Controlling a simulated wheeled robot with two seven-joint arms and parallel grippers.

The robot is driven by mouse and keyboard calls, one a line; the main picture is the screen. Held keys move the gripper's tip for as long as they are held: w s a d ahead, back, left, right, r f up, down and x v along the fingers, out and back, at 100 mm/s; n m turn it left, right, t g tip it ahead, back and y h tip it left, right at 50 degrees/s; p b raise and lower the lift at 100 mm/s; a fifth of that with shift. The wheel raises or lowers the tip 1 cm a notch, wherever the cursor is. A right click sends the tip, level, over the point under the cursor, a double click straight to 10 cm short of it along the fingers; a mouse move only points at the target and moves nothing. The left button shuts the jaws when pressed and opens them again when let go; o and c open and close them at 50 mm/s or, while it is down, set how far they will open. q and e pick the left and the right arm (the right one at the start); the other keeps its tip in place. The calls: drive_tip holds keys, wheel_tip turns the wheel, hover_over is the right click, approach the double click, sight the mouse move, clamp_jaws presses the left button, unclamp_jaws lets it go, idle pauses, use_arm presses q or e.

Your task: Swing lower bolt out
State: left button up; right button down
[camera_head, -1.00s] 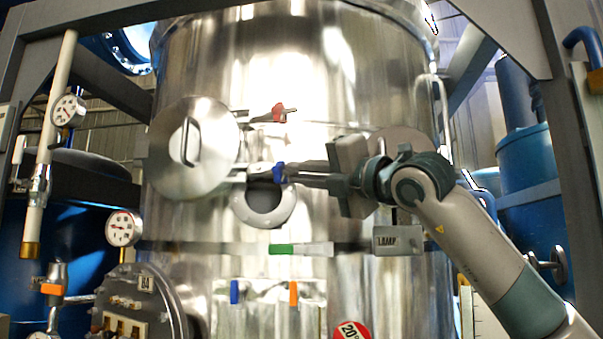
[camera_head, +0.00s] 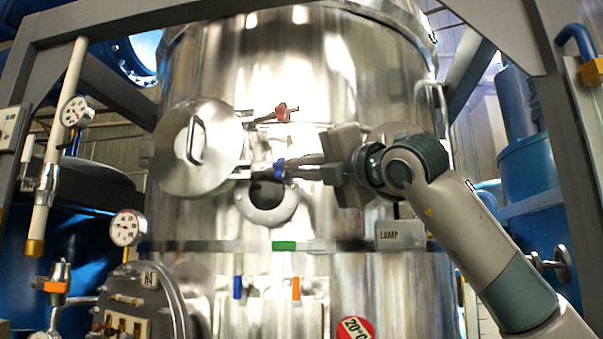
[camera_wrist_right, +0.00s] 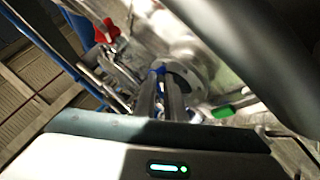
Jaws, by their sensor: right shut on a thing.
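The lower bolt (camera_head: 279,169) has a blue end and sits just right of the round hatch lid on the steel vessel. My right gripper (camera_head: 287,170) is shut on the lower bolt, its fingers reaching in from the right. In the right wrist view, the two fingers (camera_wrist_right: 161,90) meet the blue part (camera_wrist_right: 157,72) in front of the round port. The upper bolt (camera_head: 279,112), with a red end, points right above it. The round lid (camera_head: 170,150) with a bar handle stands swung to the left of the port (camera_head: 268,212). My left gripper is not in view.
A grey LAMP box (camera_head: 400,235) is on the vessel below my right arm. Pressure gauges (camera_head: 127,228) and a pipe stand at the left. A metal frame post (camera_head: 575,130) rises at the right. Blue and orange handles (camera_head: 296,288) are lower on the vessel.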

drive_tip(key=c, duration=1.8)
unclamp_jaws()
